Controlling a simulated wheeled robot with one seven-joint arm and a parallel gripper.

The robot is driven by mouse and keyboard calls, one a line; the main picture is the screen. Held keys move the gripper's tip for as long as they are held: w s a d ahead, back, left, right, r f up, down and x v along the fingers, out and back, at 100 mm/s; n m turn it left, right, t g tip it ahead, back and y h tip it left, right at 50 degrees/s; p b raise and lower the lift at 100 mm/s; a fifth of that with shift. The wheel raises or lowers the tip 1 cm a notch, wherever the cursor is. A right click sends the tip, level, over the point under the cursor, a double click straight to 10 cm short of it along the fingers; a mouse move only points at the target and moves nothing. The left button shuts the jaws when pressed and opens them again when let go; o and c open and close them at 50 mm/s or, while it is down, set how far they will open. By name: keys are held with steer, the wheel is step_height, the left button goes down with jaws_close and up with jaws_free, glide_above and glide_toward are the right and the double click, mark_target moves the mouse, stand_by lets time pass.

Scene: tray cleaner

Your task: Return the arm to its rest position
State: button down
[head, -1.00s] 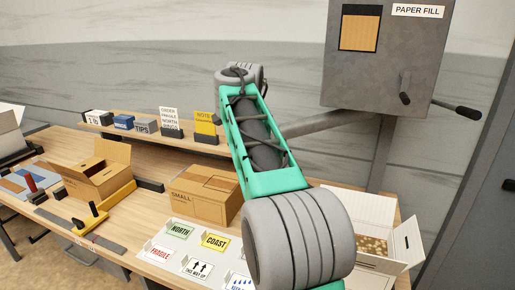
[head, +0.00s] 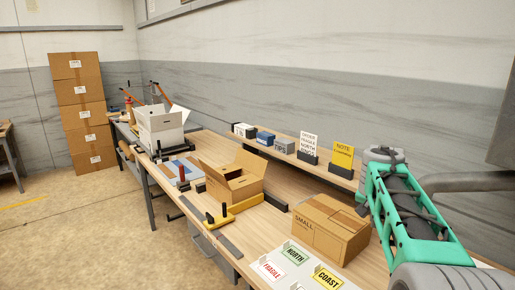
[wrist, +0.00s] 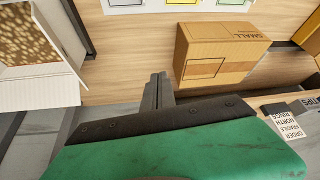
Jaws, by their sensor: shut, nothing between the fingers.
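My arm shows at the right edge of the head view, with a green link and grey joints. My gripper is out of sight there. In the wrist view my gripper (wrist: 157,92) is shut, its dark fingers together and empty. It hangs above the bench, beside the closed small box (wrist: 215,55) and apart from it in the picture. That small box (head: 328,228) stands below and left of my arm in the head view.
The bench (head: 262,228) also holds an open brown box (head: 232,187), a white box (head: 160,130) and label cards (head: 293,254). An open white box with brown fill (wrist: 28,35) is at the wrist view's left. Stacked cartons (head: 82,120) stand far left. Open floor (head: 90,225) lies left of the bench.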

steer(key=s+a+f+n+g+y, duration=0.1)
steer(key=s+a+f+n, duration=0.2)
steer(key=s+a+f, duration=0.65)
steer(key=s+a+f+n+g+y, duration=0.15)
steer(key=s+a+f+n, duration=0.4)
steer(key=s, duration=0.75)
steer(key=s+a+r+t, duration=0.1)
steer(key=a+r+t, duration=0.1)
steer(key=a, duration=0.3)
steer(key=shift+s+a+r+y, duration=0.25)
steer(key=shift+a+r+y, duration=0.1)
steer(key=shift+r, duration=0.45)
